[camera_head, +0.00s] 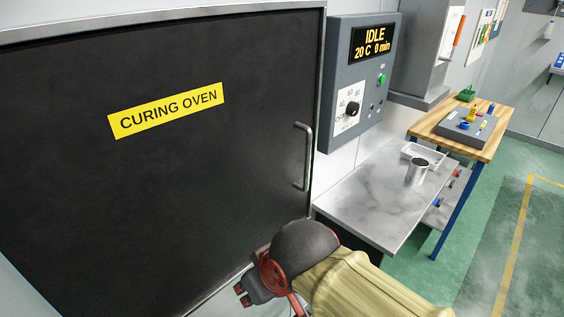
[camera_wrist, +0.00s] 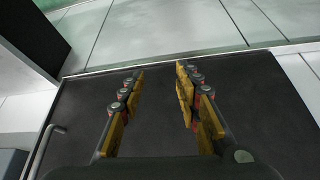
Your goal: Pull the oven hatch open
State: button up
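The oven hatch (camera_head: 200,170) is a large dark panel with a yellow CURING OVEN label, and it looks shut in its metal frame. Its upright metal bar handle (camera_head: 306,157) is near the right edge. In the wrist view, the dark hatch (camera_wrist: 160,120) fills the middle, and the handle (camera_wrist: 44,150) shows at lower left, outside the fingers. My gripper (camera_wrist: 160,69) is open, with nothing between its fingers. In the head view, my gripper (camera_head: 243,291) is low in front of the hatch, below and left of the handle, apart from it; its fingers are partly hidden.
A grey control box (camera_head: 357,85) reading IDLE, 20 C, 0 min is right of the hatch. A marble-topped table (camera_head: 375,200) with a metal cup (camera_head: 417,172) and white tray (camera_head: 424,153) stands beyond. A wooden workbench (camera_head: 487,150) is farther back. Green floor (camera_head: 490,230) is clear at right.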

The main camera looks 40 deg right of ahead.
jog(key=d+f+m+g+p, duration=0.1)
jog(key=d, duration=0.2)
jog(key=d+f+m+g+p, duration=0.1)
jog(key=d+m, duration=0.1)
jog(key=d, duration=0.2)
jog(key=d+f+m+p, duration=0.1)
jog(key=d+m, duration=0.1)
jog(key=d, duration=0.1)
jog(key=shift+s+d+g, duration=0.3)
jog(key=shift+s+g, duration=0.1)
jog(key=shift+c, duration=0.4)
jog(key=w+d+r+m+t+y+p, duration=0.25)
jog(key=d+m+t, duration=0.25)
jog(key=d+m, duration=0.45)
jog(key=w+d+r+m+t+y+p, duration=0.1)
jog(key=w+d+m+t+y+p, duration=0.4)
jog(key=m, duration=0.8)
jog(key=w+d+r+m+t+h, duration=0.2)
jog(key=d+r+m+t, duration=0.3)
jog(key=r, duration=0.4)
jog(key=shift+g, duration=0.3)
jog(key=shift+d+b+x, duration=0.15)
jog(key=shift+b+x, duration=0.25)
jog(key=shift+x, duration=0.9)
jog(key=shift+d+b+x, duration=0.2)
jog(key=shift+b+x, duration=0.15)
jog(key=shift+x, duration=0.95)
jog(key=shift+d+b+x, duration=0.15)
jog(key=shift+b+x, duration=0.25)
jog(key=shift+x, duration=0.9)
